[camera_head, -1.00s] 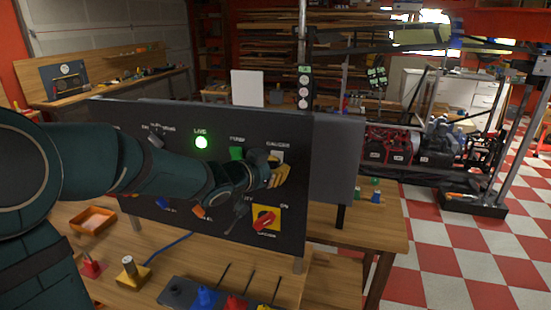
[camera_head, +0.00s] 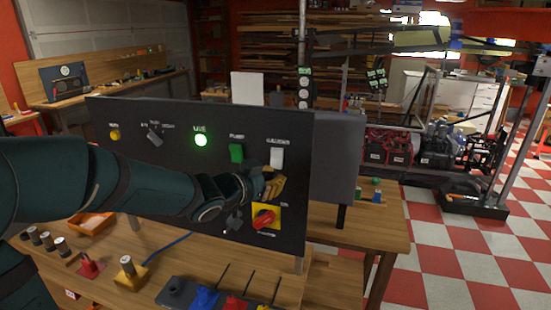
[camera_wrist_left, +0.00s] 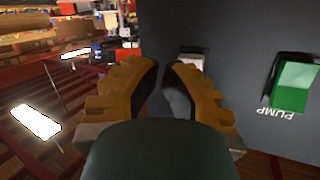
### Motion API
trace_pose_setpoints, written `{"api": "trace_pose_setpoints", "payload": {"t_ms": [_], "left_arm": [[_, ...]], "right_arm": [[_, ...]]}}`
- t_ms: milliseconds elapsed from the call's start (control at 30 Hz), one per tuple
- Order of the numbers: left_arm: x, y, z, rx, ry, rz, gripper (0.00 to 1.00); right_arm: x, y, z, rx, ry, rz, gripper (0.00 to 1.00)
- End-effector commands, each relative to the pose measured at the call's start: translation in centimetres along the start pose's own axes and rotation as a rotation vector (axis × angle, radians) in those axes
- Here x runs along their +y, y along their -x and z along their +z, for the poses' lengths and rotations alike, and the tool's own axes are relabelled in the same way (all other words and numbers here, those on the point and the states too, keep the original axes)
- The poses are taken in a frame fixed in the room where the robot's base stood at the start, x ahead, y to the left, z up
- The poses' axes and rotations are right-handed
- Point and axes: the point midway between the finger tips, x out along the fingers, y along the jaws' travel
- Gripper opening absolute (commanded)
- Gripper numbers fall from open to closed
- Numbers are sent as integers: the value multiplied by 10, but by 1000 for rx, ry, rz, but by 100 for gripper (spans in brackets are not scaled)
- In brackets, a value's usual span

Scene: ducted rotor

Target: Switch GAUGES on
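The GAUGES switch (camera_head: 277,157) is a white rocker at the upper right of the dark upright panel (camera_head: 185,112). Its on or off tilt is too small to tell. My left gripper (camera_head: 273,187) is just below it in the head view, apparently not touching it. In the left wrist view, the fingertips (camera_wrist_left: 165,65) are close together with only a narrow gap and nothing held. The white rocker (camera_wrist_left: 190,62) shows just beyond the right-hand finger, which partly hides it. My right gripper is not in view.
The green PUMP switch (camera_head: 236,152) is left of the GAUGES switch, and a lit green lamp (camera_head: 201,140) is farther left. A red rotary switch (camera_head: 263,219) on a yellow plate is below my gripper. My left arm covers part of the panel's lower left.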

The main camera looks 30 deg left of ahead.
Motion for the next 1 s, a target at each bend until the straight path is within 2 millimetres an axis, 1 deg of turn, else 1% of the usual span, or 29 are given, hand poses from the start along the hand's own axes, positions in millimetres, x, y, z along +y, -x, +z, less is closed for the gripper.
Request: {"api": "trace_pose_setpoints", "payload": {"t_ms": [33,200,400,867,933,1000], "left_arm": [[3,3,4,0,1,0,0],[10,13,11,0,1,0,0],[14,18,14,0,1,1,0],[13,18,13,-1,1,0,0],[14,18,14,-2,2,1,0],[22,8,27,-31,32,17,0]], "right_arm": [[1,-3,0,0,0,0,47],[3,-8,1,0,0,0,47],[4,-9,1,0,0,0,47],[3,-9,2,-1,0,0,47],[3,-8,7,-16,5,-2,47],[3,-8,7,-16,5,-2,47]]}}
